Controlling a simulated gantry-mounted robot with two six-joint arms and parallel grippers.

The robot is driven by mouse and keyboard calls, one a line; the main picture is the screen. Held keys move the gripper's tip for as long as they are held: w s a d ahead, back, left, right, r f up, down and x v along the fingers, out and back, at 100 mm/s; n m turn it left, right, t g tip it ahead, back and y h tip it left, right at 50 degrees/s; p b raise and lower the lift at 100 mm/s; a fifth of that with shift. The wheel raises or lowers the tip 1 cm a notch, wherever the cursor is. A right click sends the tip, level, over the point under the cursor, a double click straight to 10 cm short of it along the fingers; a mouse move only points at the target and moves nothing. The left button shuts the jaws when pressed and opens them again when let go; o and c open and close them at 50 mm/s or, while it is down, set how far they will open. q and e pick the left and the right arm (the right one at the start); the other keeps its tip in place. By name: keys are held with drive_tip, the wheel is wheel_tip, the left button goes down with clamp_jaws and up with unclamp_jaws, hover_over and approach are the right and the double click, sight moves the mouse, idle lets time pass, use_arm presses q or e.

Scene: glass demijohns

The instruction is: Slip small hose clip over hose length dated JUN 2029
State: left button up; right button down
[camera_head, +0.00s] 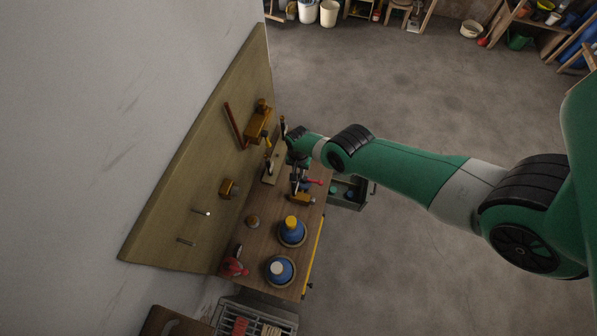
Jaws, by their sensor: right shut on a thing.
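My right gripper (297,183) reaches in from the right over the workbench (262,236) and points down at its far half. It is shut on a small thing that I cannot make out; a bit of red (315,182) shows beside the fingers. Close to its left, a pale block (274,170) carries a dark upright piece (268,163), possibly a hose length. No date label is readable, and I cannot pick out the hose clip for certain. A yellow-brown fixture (302,200) sits just below the gripper. My left gripper is not in view.
Two blue vessels, one yellow-capped (291,229) and one white-capped (280,269), stand on the near bench. A red item (234,267) is at its left edge. The wooden backboard (190,170) bears brackets and pegs. A green-grey box (347,192) sits right of the bench.

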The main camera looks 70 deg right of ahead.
drive_tip(key=shift+f+b, duration=1)
drive_tip(key=shift+f, duration=0.1)
idle(0.3)
idle(0.5)
drive_tip(key=c, duration=0.8)
unclamp_jaws()
drive_tip(key=shift+r, duration=0.1)
wheel_tip(320, 180, up, 6)
drive_tip(key=p, duration=0.6)
